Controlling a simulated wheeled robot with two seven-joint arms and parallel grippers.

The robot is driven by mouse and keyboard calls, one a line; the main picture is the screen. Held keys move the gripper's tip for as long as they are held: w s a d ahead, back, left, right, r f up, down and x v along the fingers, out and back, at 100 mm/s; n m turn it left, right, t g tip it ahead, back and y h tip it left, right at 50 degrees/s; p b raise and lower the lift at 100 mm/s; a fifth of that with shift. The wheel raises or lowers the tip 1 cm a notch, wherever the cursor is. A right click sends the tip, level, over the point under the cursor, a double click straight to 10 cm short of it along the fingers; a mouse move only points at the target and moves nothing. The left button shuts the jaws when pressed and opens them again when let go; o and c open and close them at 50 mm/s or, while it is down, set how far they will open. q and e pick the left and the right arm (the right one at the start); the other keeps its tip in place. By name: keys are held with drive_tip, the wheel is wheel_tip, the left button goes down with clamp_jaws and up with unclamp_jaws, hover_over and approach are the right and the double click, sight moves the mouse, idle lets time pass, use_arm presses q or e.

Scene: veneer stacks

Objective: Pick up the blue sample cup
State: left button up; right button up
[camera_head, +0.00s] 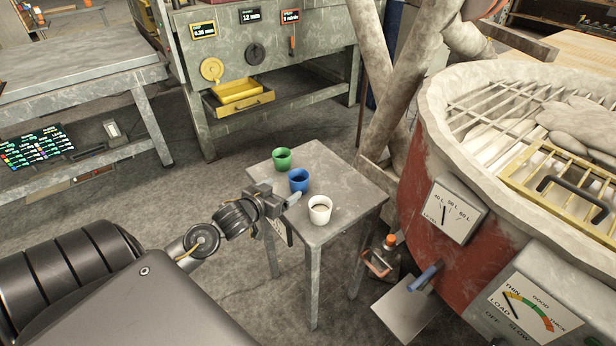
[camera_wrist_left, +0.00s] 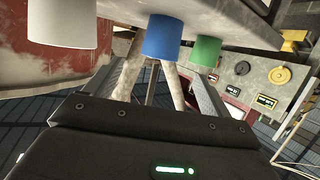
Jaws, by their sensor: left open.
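The blue sample cup (camera_head: 299,181) stands upright on a small grey table, between a green cup (camera_head: 282,159) and a white cup (camera_head: 320,210) holding something pale. My left gripper (camera_head: 287,198) is at the left edge of the table, close to the blue cup on its near left side. It is open and empty. In the left wrist view the picture is turned over, and the blue cup (camera_wrist_left: 162,38) shows ahead, roughly in line with the gap between the fingers (camera_wrist_left: 163,80). I cannot tell whether the fingertips reach beside it. My right gripper is out of view.
The small table (camera_head: 340,180) has bare top behind and right of the cups. A large red vat (camera_head: 440,170) with a grate and gauges stands close on the right. A grey machine with a yellow tray (camera_head: 237,91) stands behind. A workbench (camera_head: 75,70) is at far left.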

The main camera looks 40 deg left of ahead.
use_arm(q)
drive_tip(key=shift+r, duration=0.25)
drive_tip(key=shift+w, duration=0.25)
approach(303, 173)
drive_tip(key=shift+w+f, duration=0.4)
drive_tip(key=shift+w, duration=0.5)
drive_tip(key=shift+w+a, duration=0.1)
drive_tip(key=shift+w, duration=0.25)
drive_tip(key=p+x, duration=0.1)
drive_tip(key=x, duration=0.3)
drive_tip(key=shift+w+f, duration=0.1)
drive_tip(key=shift+w, duration=0.15)
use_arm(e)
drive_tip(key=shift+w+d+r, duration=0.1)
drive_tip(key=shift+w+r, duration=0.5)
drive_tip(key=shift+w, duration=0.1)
